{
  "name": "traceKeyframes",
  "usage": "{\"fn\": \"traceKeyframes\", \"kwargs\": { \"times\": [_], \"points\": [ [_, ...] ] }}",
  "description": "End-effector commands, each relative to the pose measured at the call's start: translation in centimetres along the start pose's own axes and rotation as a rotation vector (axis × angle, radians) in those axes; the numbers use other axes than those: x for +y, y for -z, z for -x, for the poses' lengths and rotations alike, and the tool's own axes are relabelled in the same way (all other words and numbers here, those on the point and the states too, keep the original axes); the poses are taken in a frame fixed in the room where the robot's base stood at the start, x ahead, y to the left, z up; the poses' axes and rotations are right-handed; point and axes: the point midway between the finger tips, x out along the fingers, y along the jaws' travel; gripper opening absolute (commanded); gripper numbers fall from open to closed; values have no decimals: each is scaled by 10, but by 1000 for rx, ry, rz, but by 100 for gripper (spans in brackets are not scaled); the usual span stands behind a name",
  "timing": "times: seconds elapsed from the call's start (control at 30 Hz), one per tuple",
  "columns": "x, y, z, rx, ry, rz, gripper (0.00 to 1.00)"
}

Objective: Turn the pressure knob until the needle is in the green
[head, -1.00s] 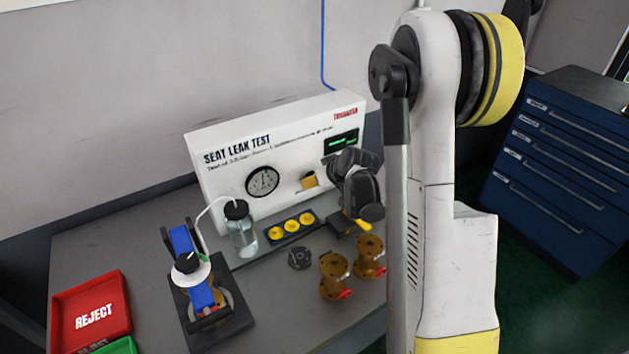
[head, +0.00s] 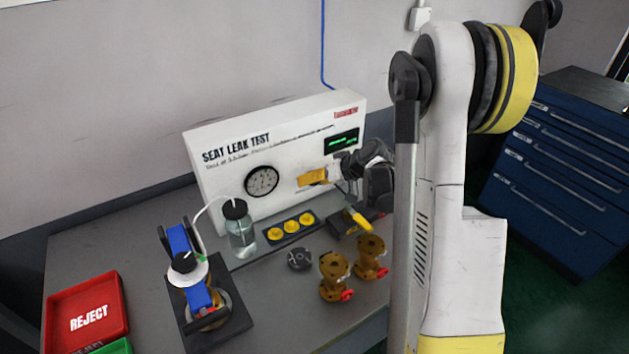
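The needle and any green band are too small to read. My dark gripper (head: 343,170) is just right of the knob, in front of the panel. I cannot tell whether it touches the knob. Its fingers are too small and partly hidden to show whether they are open or shut.
A green display (head: 341,141) is above the gripper. A bottle (head: 238,230), a strip of yellow knobs (head: 291,226) and brass valves (head: 334,277) (head: 370,257) stand in front. A clamped blue assembly (head: 190,275) and red reject tray (head: 90,308) are left.

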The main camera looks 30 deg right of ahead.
Motion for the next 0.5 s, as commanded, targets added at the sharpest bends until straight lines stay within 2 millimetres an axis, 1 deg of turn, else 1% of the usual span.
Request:
{"fn": "traceKeyframes", "kwargs": {
  "times": [0.17, 0.27, 0.37, 0.5],
  "points": [
    [0, 0, 1, 0, 0, 0, 58],
    [0, 0, 8, 1, -1, -1, 58],
    [0, 0, 24, 1, -1, -2, 58],
    [0, 0, 57, 2, -2, -3, 58]
  ]
}}
